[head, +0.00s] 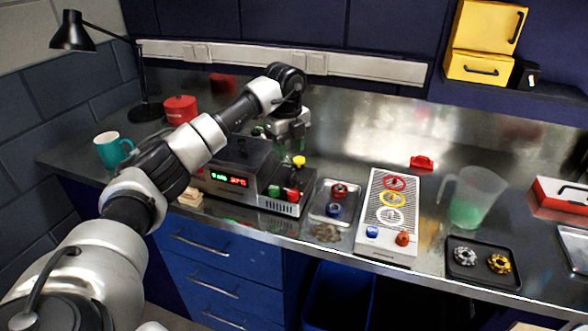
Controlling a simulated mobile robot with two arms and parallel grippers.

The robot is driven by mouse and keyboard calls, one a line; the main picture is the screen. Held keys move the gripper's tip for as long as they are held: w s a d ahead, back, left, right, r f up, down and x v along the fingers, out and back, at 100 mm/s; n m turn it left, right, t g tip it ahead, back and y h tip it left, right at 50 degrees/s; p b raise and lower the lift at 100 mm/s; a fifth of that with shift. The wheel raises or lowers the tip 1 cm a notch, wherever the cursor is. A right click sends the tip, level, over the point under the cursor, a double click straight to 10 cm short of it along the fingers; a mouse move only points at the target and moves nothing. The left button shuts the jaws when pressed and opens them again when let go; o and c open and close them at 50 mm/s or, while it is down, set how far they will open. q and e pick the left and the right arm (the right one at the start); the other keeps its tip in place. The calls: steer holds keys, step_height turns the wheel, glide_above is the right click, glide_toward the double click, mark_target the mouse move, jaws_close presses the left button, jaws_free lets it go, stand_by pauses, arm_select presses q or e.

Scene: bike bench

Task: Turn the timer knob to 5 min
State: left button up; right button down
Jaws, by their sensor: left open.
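A dark box-shaped machine (238,166) stands on the steel bench, with a lit green and red display (229,179) on its front. On its right part are a yellow knob-like piece (299,161), a green button (274,191) and a red button (293,194). I cannot tell which control is the timer knob, and no scale marks are readable. My left gripper (281,137) is open above the right part of the machine, behind and above the yellow piece and apart from it. My arm hides part of the machine's left side. My right gripper is out of view.
A small steel tray (317,212) and a board with coloured rings (367,240) lie right of the machine. Further right are a clear jug (472,196) and a black tray (462,280). A teal mug (112,149) and a red pot (180,108) stand at left.

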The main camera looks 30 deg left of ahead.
mark_target(292, 172)
arm_select(q)
steer(key=f, duration=0.5)
steer(key=f+p, duration=0.1)
steer(key=f, duration=0.2)
steer(key=shift+w+d+f, duration=0.15)
steer(key=shift+w, duration=0.15)
steer(key=c, duration=0.6)
